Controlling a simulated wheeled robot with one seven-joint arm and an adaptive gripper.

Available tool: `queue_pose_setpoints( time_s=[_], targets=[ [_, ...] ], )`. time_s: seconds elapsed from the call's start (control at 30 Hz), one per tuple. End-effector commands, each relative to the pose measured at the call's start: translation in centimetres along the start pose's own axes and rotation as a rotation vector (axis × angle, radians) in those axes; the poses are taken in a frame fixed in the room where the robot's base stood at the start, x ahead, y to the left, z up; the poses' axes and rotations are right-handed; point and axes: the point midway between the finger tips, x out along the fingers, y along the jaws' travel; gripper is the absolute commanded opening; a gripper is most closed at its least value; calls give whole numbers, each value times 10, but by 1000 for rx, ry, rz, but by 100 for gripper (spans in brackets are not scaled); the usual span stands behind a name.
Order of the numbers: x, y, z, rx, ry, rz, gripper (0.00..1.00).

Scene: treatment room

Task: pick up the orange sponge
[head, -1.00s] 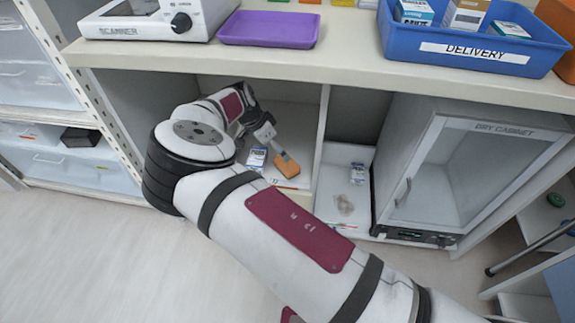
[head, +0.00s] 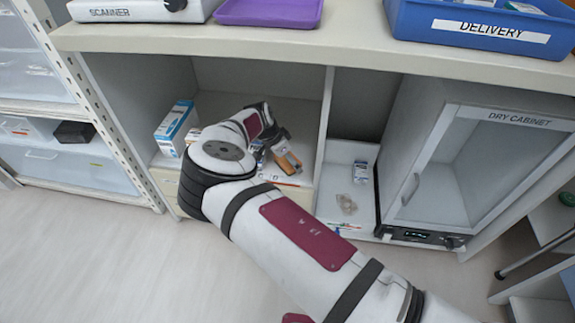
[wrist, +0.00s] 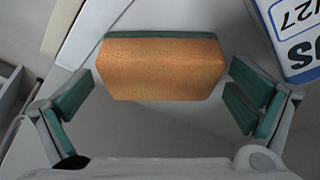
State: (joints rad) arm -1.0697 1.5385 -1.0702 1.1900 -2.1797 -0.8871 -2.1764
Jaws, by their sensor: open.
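The orange sponge (head: 287,163) sits in the left open compartment under the counter, partly covered by my gripper (head: 281,149) in the head view. In the wrist view the sponge (wrist: 160,70) is a block with a dark green layer along its far edge. My gripper (wrist: 162,88) is open, with one green-padded finger at each side of the sponge. Gaps show between both fingers and the sponge, so I see no contact. Whether the fingers are level with it in height I cannot tell.
A box with blue lettering (wrist: 292,35) stands close to the right finger. A white and blue box (head: 176,128) stands at the compartment's left. A divider (head: 324,130) separates it from the right compartment, which holds small items. The counter (head: 350,50) overhangs the arm; the dry cabinet (head: 470,150) is right.

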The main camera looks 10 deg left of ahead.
Motion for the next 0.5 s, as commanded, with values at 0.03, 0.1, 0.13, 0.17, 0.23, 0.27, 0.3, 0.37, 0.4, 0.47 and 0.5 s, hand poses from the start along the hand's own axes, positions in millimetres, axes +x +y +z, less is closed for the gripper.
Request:
queue_pose_setpoints(
  time_s=[0.03, 0.1, 0.13, 0.17, 0.23, 0.27, 0.3, 0.37, 0.4, 0.47, 0.5],
  targets=[
    [0, -1, 0, 0, 0, -2, 100],
    [-1, -1, 0, 0, 0, -2, 100],
    [-1, -1, 0, 0, 0, -2, 100],
    [-1, -1, 0, 0, 0, -2, 100],
    [-1, -1, 0, 0, 0, -2, 89],
    [-1, -1, 0, 0, 0, -2, 86],
    [-1, -1, 0, 0, 0, -2, 81],
    [-1, -1, 0, 0, 0, -2, 72],
    [-1, -1, 0, 0, 0, -2, 69],
    [-1, -1, 0, 0, 0, -2, 69],
    [-1, -1, 0, 0, 0, -2, 69]
  ],
)
